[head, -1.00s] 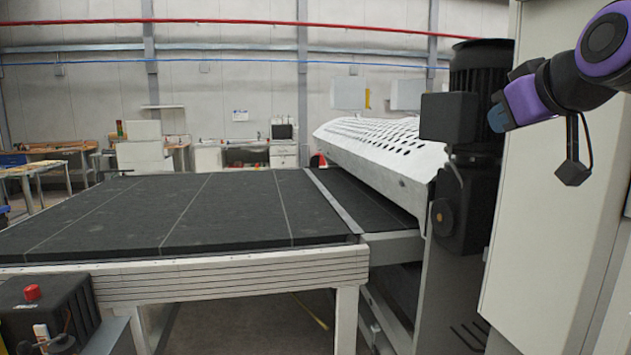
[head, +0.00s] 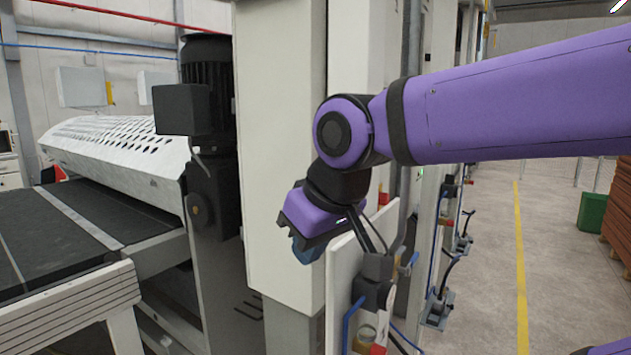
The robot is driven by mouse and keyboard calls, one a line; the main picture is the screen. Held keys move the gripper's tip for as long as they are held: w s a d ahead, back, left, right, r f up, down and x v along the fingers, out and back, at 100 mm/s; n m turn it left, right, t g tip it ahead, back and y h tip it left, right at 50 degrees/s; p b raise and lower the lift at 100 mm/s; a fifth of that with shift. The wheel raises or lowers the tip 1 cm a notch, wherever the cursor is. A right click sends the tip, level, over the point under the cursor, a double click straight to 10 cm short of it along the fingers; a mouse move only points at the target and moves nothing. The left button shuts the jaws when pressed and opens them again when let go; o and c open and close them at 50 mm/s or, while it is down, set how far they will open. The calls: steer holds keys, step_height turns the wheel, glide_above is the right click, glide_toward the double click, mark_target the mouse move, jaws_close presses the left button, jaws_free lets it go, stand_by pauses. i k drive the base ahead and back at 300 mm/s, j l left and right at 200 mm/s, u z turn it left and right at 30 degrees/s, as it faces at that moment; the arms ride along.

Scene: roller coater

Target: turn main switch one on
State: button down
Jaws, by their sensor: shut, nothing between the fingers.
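I cannot make out main switch one in the head view. The tall off-white cabinet (head: 283,120) of the machine stands in the middle, and no switch shows on its visible faces. My gripper (head: 308,249) is at the end of my purple arm, with its blue fingertips pointing down in front of the cabinet's right part. It looks shut and empty. I cannot tell whether the fingertips touch anything. My wrist and forearm hide part of the cabinet's side and what lies behind it.
A pale upright panel (head: 342,285) stands just right of and below my gripper. Black fittings and blue hoses line the machine's side. The dark motor (head: 207,85) and white perforated cover (head: 120,145) are on the left. Open floor with a yellow line (head: 520,255) lies right.

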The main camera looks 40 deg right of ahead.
mark_target(384, 199)
steer(key=j+z, duration=0.2)
steer(key=z, duration=1.2)
steer(key=j+z, duration=0.1)
steer(key=j, duration=0.45)
steer(key=k+j+z, duration=0.1)
steer(key=j, duration=0.45)
steer(key=k+l, duration=0.9)
steer(key=i+l+u, duration=0.2)
steer(key=i+l, duration=0.5)
steer(key=i, duration=0.15)
